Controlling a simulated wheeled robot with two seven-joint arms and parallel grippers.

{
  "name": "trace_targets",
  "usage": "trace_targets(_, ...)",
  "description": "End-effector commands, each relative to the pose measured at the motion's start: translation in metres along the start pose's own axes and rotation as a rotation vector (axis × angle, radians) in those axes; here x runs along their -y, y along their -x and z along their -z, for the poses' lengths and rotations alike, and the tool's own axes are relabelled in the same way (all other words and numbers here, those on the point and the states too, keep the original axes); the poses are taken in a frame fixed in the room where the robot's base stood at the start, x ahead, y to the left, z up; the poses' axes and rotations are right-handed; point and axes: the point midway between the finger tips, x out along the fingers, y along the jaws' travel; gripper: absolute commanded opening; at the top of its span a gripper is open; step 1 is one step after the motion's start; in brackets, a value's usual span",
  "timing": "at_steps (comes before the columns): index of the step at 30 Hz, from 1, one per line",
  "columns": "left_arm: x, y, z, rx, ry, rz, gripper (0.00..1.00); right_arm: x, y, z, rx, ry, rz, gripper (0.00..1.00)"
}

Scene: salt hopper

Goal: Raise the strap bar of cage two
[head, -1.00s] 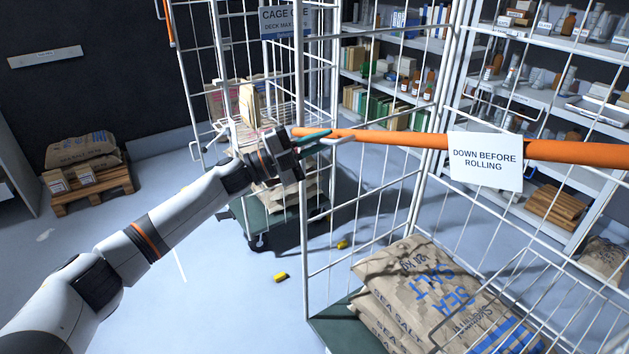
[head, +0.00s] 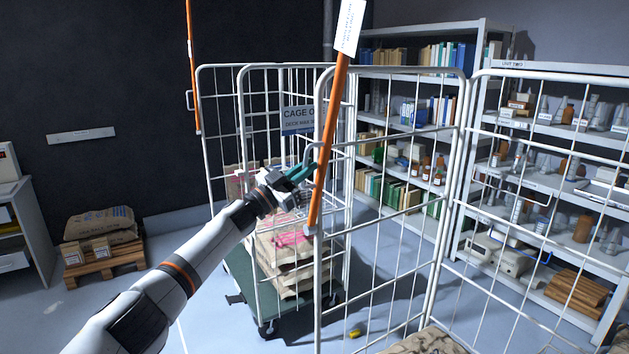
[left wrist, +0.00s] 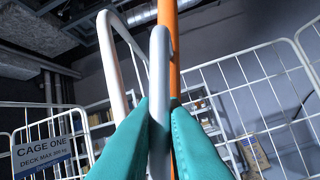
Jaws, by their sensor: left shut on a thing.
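The orange strap bar (head: 328,150) of cage two stands steeply upright, its top leaning a little to the right. A white sign (head: 348,27) hangs near its top, and its lower end meets a grey bracket (head: 311,229) on the cage's near-left post. Cage two (head: 400,72) is the nearer white wire cage. My left gripper (head: 304,172) is shut on a grey handle beside the bar. In the left wrist view the teal fingers (left wrist: 158,130) pinch this grey handle (left wrist: 159,75), with the orange bar (left wrist: 170,50) just behind it. My right gripper is out of view.
Cage one (head: 215,68) stands behind, with sacks, a blue sign (head: 298,120) and its own upright orange bar (head: 192,70). Shelves (head: 420,69) line the back right. A pallet of sacks (head: 104,262) is at the left. A yellow piece (head: 355,333) lies on the floor.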

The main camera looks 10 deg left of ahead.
Motion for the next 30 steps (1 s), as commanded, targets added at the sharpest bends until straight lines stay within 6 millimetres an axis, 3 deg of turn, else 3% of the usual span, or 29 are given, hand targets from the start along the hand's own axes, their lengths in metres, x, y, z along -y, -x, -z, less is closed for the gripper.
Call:
trace_targets(9, -0.026, -0.006, 0.001, -0.028, 0.140, -0.059, 0.00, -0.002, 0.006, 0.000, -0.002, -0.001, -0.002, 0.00)
trace_targets(29, -0.035, -0.005, 0.003, -0.038, 0.185, -0.081, 0.00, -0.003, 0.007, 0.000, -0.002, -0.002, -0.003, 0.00)
trace_targets(30, -0.035, -0.005, 0.003, -0.038, 0.185, -0.082, 0.17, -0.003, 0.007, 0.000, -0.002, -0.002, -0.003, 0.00)
